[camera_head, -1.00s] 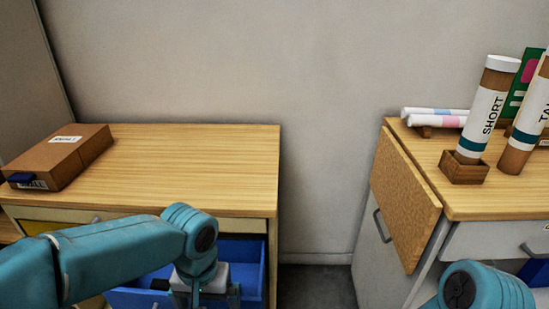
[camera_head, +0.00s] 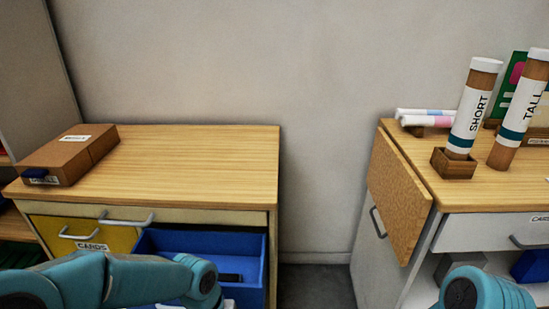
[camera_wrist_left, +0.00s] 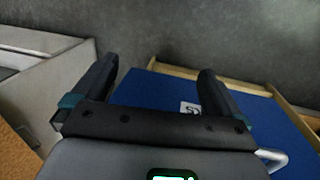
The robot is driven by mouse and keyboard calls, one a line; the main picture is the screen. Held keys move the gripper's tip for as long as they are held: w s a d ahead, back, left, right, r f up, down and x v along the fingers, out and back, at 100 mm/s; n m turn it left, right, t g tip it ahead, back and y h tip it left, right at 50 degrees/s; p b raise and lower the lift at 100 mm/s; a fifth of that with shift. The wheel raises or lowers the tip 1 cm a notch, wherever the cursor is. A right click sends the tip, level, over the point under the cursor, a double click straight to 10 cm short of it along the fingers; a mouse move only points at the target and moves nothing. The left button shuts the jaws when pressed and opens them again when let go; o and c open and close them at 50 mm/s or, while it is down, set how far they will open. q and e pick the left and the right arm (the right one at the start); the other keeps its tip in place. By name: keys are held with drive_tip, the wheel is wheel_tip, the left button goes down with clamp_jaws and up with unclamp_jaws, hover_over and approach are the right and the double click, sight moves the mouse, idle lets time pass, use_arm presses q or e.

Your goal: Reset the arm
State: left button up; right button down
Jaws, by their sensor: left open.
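My left arm (camera_head: 120,280) comes in from the left along the bottom of the head view, in front of the left cabinet. Its elbow covers part of an open blue drawer (camera_head: 256,270), and its gripper is hidden there. In the left wrist view my left gripper (camera_wrist_left: 157,78) has its two dark fingers spread, with nothing between them. A blue panel (camera_wrist_left: 260,125) with a white label lies beyond the fingers; the gap to it is hard to judge. My right arm shows only as a teal joint (camera_head: 485,290) at the bottom right; its gripper is out of frame.
A brown box (camera_head: 65,155) lies on the left wooden tabletop (camera_head: 190,165). A yellow drawer (camera_head: 85,232) is below it. The right table (camera_head: 470,195) holds SHORT (camera_head: 470,110) and TALL (camera_head: 522,110) tubes and white rolls (camera_head: 425,118). A hinged board (camera_head: 395,195) hangs from its left edge. A floor gap separates the tables.

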use_arm(q)
drive_tip(key=s+f+n+h, duration=0.1)
drive_tip(key=s+f, duration=0.5)
drive_tip(key=f, duration=0.3)
drive_tip(key=s+f+n+h, duration=0.1)
drive_tip(key=s+f, duration=0.6)
drive_tip(key=f, duration=0.3)
wheel_tip(320, 180, up, 15)
drive_tip(key=p, duration=1.5)
drive_tip(key=shift+s+a+r+n+t+p, duration=0.2)
drive_tip(key=shift+s+a+n+t+p, duration=0.1)
drive_tip(key=shift+a+t, duration=0.15)
drive_tip(key=shift+w+f, duration=0.1)
